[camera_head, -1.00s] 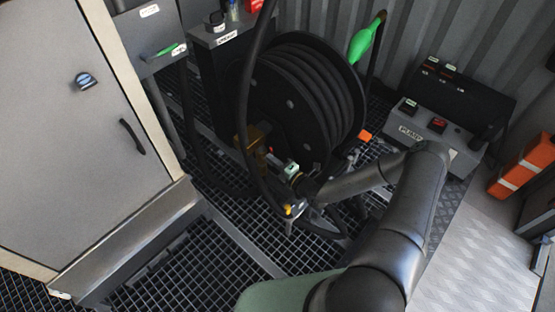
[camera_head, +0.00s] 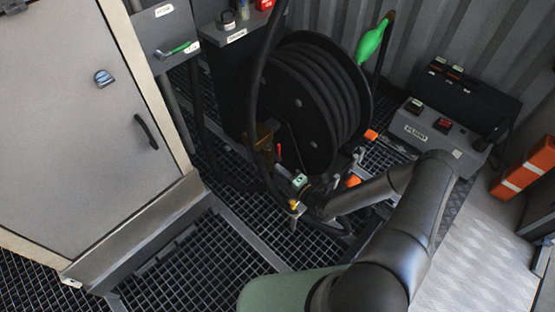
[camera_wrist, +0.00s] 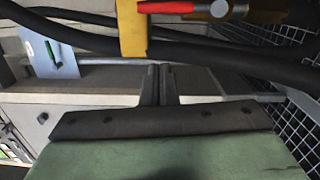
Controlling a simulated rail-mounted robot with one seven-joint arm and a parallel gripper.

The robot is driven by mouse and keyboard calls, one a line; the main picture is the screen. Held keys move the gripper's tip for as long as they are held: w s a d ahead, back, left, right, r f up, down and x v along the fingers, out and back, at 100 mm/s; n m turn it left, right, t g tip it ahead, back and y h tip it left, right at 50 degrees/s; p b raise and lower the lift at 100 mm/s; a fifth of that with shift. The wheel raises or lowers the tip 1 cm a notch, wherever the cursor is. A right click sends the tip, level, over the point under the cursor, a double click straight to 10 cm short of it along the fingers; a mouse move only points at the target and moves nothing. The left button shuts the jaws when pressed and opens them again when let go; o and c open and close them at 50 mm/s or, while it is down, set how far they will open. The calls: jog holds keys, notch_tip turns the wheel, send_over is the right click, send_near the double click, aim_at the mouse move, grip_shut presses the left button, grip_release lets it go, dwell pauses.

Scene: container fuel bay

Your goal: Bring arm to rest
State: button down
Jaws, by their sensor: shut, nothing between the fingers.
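My arm (camera_head: 405,235) reaches up from the lower right of the head view, bends at the elbow and points left, low in front of the hose reel (camera_head: 320,95). My gripper is at the wrist end by the reel's lower front; its fingers are hard to make out there. In the wrist view my gripper (camera_wrist: 160,80) is shut, its two dark fingers together and empty.
A grey cabinet (camera_head: 75,130) stands at left. A pump control box (camera_head: 425,130) is at right, with an orange-and-white case (camera_head: 525,168) beyond it. A green nozzle (camera_head: 371,45) is at the reel's upper right. Open grating floor (camera_head: 215,265) lies in front.

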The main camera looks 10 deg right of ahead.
jog(key=v, duration=0.6)
jog(key=shift+s+d+p, duration=0.2)
jog(key=shift+s+p, duration=0.1)
jog(key=s+a+r+n+g+p, duration=0.25)
jog(key=r+n+g, duration=0.35)
jog(key=r+n, duration=0.35)
jog(key=s+a+r+n+g+y+p, duration=0.1)
jog(key=s+r+n+g+p, duration=0.35)
jog(key=r+n, duration=0.45)
jog(key=s+a+r+n+g+p, duration=0.1)
jog(key=s+r+n+g+p, duration=0.2)
jog(key=r+n+g, duration=0.45)
jog(key=s+d+r+n+t+h+p, duration=0.1)
jog(key=s+d+r+n+h+p, duration=0.1)
jog(key=r+n, duration=0.4)
jog(key=s+d+r+n+t+h+p, duration=0.1)
jog(key=s+d+r+n+h+p, duration=0.1)
jog(key=s+r+n+h+p, duration=0.2)
jog(key=s+d+r+n+t+h+p, duration=0.2)
jog(key=r+n, duration=0.7)
jog(key=r, duration=0.9)
jog(key=s+h+p, duration=0.1)
jog(key=s+h, duration=0.1)
jog(key=h, duration=0.1)
jog(key=shift+s+n+h, duration=0.3)
jog(key=shift+n, duration=0.1)
